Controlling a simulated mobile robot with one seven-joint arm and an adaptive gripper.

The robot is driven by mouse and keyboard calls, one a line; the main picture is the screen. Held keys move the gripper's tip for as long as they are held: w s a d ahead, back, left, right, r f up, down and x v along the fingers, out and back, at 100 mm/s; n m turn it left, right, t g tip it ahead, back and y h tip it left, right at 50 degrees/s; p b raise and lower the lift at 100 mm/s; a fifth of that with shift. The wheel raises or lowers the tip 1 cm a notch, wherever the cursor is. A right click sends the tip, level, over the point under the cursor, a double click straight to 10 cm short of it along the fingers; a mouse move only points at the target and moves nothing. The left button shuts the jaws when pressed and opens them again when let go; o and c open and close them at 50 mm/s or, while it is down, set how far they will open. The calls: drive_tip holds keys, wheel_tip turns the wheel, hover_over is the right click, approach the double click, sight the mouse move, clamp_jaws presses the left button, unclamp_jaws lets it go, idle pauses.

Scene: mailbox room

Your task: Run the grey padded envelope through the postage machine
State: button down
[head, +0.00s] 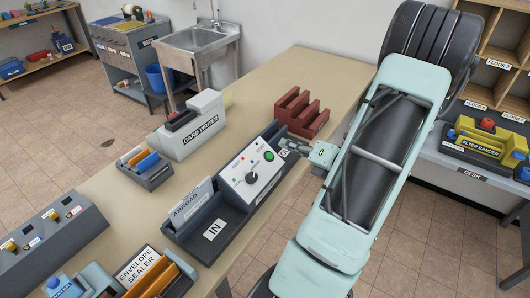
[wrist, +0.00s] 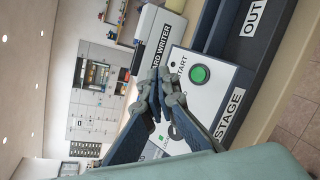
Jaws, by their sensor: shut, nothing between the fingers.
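The postage machine (head: 252,176) is a white panel with a dial and coloured buttons in a dark grey housing on the long table. A tray marked IN is at its near end. The wrist view shows its green START button (wrist: 200,74) and the labels STAGE and OUT. My gripper (head: 287,147) is shut and empty, beside the green button at the machine's far end. In the wrist view, my gripper's fingertips (wrist: 160,76) appear left of that button; contact cannot be told. I cannot make out the grey padded envelope; pale flat items (head: 191,201) stand at the ABROAD label.
A card writer (head: 190,127) stands behind the machine, and a red slotted rack (head: 301,113) beyond it. An envelope sealer (head: 140,272) is at the near left. Bare tabletop (head: 325,75) lies at the far end. A flyer bander (head: 486,143) is on the right desk.

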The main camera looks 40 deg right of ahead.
sight(269, 156)
drive_tip(key=shift+s+d+r+m+t+h, duration=0.15)
drive_tip(key=shift+d+r+m+h, duration=0.15)
drive_tip(key=shift+d+m, duration=0.15)
drive_tip(key=shift+w+d+r+m+t+h, duration=0.15)
drive_tip(key=shift+d+m+h, duration=0.2)
drive_tip(key=shift+m, duration=0.2)
drive_tip(key=shift+s+f, duration=0.1)
drive_tip(key=w+f+b, duration=0.1)
drive_tip(key=f+b, duration=0.1)
drive_tip(key=w+a+f+b, duration=0.1)
drive_tip(key=f+b, duration=0.1)
drive_tip(key=w+f+b, duration=0.2)
drive_tip(key=shift+a+f, duration=0.15)
drive_tip(key=shift+f, duration=0.1)
drive_tip(key=shift+w+a+f, duration=0.1)
drive_tip(key=shift+w+f, duration=0.25)
drive_tip(key=shift+w, duration=0.05)
drive_tip(key=shift+b, duration=0.3)
drive_tip(key=shift+w+f, duration=0.2)
drive_tip(key=shift+f, duration=0.1)
